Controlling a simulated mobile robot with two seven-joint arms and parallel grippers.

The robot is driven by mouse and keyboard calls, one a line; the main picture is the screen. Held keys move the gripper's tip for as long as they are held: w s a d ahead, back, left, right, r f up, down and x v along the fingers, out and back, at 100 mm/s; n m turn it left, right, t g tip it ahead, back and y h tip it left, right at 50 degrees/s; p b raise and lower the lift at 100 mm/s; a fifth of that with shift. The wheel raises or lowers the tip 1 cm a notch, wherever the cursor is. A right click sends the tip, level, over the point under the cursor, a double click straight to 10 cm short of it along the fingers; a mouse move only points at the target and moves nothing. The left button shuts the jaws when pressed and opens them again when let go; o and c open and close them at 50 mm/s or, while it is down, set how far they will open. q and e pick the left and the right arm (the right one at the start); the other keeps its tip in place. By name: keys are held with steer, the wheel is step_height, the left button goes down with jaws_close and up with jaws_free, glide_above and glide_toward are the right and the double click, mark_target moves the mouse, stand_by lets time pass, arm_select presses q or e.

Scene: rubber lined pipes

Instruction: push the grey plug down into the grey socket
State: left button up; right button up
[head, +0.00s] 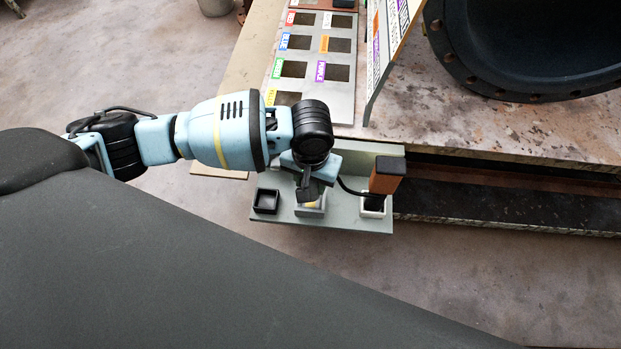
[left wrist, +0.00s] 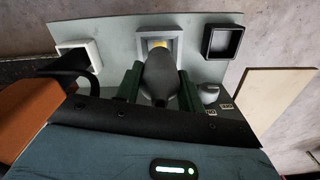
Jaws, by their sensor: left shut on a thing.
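The grey plug (left wrist: 158,78) is a dark, rounded piece held between the two fingers of my left gripper (left wrist: 158,88). In the head view my left gripper (head: 311,182) points down over the middle of a grey-green panel. The grey socket (left wrist: 143,46) is a square frame with yellow inside, and it also shows in the head view (head: 312,212), partly covered by my gripper. The plug is in line with this socket and overlaps its near side in the wrist view. I cannot tell whether its tip is inside. My right gripper is not in view.
A black socket (head: 266,210) and a white socket (head: 373,213) flank the grey one on the panel (head: 345,216). An orange-brown block (head: 384,183) and a black cable (head: 350,188) are close on the right. A labelled plate (head: 340,103) lies on the table behind.

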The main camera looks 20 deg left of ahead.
arm_select(q)
steer(key=shift+p, duration=0.7)
stand_by(0.6)
steer(key=shift+f+b, duration=0.35)
steer(key=shift+f, duration=1.6)
stand_by(0.8)
steer(key=o, duration=1.1)
steer(key=shift+o, duration=0.2)
